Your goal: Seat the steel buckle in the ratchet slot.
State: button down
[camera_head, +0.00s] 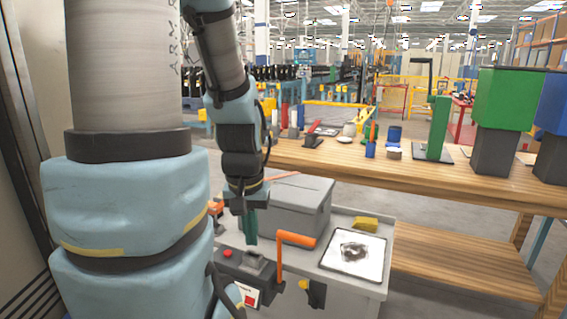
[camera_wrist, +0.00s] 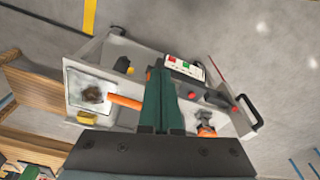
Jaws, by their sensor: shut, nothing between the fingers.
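My gripper (camera_head: 250,238) points down over the grey cart, its green fingers together with nothing between them. In the wrist view the closed fingers (camera_wrist: 160,85) cover the middle of the cart. A small grey metal piece (camera_wrist: 207,117) by an orange part, right of the fingers in the wrist view, may be the steel buckle; I cannot be sure. A dark grey block (camera_head: 253,262) below my gripper, near a red button (camera_head: 227,253), may be the ratchet. Its slot cannot be made out. An orange handle (camera_head: 297,240) stands just right of the fingers.
The grey cart (camera_head: 372,288) carries a grey box (camera_head: 300,195), a white plate (camera_head: 345,266) with a dark smudge, and a yellow block (camera_head: 366,224). A wooden bench (camera_head: 450,185) with bins and small items stands behind. Grey floor is open around the cart.

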aim_at(253, 268)
jog(key=i+l, duration=0.4)
jog(key=i, duration=0.25)
jog(key=u, duration=1.8)
